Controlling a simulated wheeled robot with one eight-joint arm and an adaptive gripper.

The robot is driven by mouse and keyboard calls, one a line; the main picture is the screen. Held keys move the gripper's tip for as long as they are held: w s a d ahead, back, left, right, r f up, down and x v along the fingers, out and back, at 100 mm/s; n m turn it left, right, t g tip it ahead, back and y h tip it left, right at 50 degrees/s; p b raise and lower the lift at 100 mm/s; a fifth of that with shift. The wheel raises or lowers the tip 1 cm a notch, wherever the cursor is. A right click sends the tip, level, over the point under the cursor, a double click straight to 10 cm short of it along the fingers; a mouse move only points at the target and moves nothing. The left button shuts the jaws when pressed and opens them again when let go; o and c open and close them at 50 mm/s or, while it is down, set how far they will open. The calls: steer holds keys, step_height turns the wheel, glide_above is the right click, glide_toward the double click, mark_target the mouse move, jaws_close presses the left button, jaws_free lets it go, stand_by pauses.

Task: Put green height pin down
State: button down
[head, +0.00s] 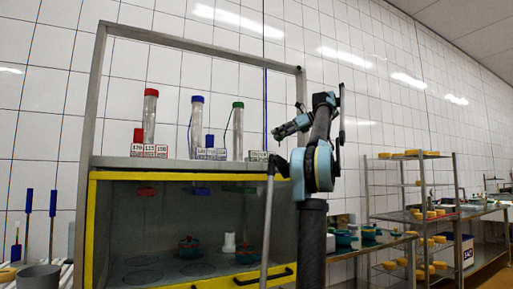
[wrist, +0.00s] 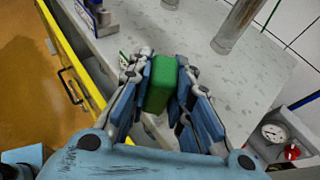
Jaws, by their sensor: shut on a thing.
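The green height pin (wrist: 162,84) is a green block, held upright between the two blue-grey fingers of my gripper (wrist: 166,72) in the wrist view. The grey shelf top (wrist: 245,75) lies beneath it; I cannot tell whether the pin touches it. In the head view my gripper (head: 280,133) is at the right end of the shelf top (head: 225,165), to the right of the green-capped tube (head: 238,132). The pin cannot be made out there. A small green-and-white label (head: 258,156) stands on the shelf below my gripper.
A red-capped tube (head: 150,120) and a blue-capped tube (head: 196,125) stand on the shelf, with a red block (head: 138,136), a blue block (head: 209,141) and number labels nearby. A yellow-framed cabinet (head: 92,230) is below. A dial scale (wrist: 273,132) sits right in the wrist view.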

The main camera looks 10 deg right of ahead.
steer(key=shift+x, duration=5.1)
steer(key=shift+f, duration=0.2)
steer(key=c, duration=1.5)
jaws_free()
steer(key=shift+o, duration=0.2)
steer(key=shift+r, duration=0.25)
steer(key=v, duration=1.2)
steer(key=shift+r, duration=0.15)
